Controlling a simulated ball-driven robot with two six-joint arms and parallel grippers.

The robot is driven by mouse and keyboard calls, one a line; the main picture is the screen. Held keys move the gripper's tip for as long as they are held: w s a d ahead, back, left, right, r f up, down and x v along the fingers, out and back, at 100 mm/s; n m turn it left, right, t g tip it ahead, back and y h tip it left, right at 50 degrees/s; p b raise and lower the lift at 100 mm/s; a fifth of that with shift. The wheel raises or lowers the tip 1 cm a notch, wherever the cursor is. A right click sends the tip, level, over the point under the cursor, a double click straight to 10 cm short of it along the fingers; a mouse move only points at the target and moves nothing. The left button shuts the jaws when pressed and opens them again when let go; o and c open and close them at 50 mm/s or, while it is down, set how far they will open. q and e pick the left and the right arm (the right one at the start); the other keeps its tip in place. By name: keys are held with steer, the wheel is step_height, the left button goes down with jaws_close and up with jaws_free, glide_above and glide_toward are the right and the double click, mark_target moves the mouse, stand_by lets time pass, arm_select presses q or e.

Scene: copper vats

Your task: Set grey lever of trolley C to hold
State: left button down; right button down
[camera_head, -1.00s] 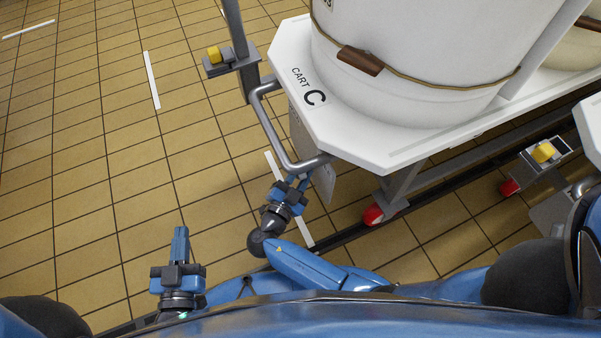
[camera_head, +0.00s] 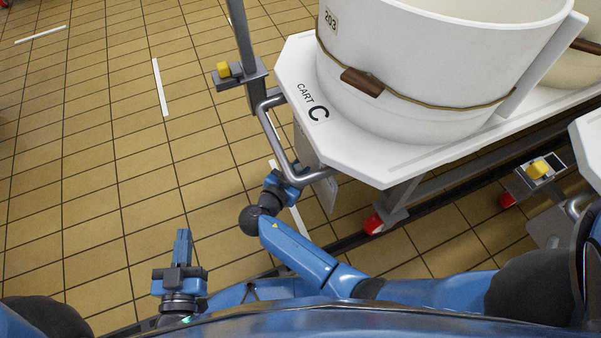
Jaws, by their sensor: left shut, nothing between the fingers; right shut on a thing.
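Trolley C (camera_head: 298,80), a white cart marked "CART C", stands right of centre. A grey bracket (camera_head: 250,77) on its left post carries a yellow block (camera_head: 223,69) and a small grey piece (camera_head: 237,69) that looks like a lever; its setting is too small to read. A grey tubular handle (camera_head: 271,130) bends out below the bracket. My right gripper (camera_head: 292,178) is shut at the lower end of this handle, apparently on the tube; its fingertips are partly hidden. My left gripper (camera_head: 182,240) is shut and empty, above the floor, well below the bracket.
A large white vat (camera_head: 410,100) stands on the trolley. A red-and-grey wheel (camera_head: 374,223) shows under it. Another cart with a yellow block (camera_head: 537,168) is at the right. The tiled floor (camera_head: 110,160) at left is clear.

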steer(key=shift+w+a+n+g, duration=0.2)
steer(key=shift+w+n+g, duration=0.3)
steer(key=shift+w, duration=0.15)
steer(key=c, duration=1.2)
jaws_free()
steer(key=shift+c, duration=0.2)
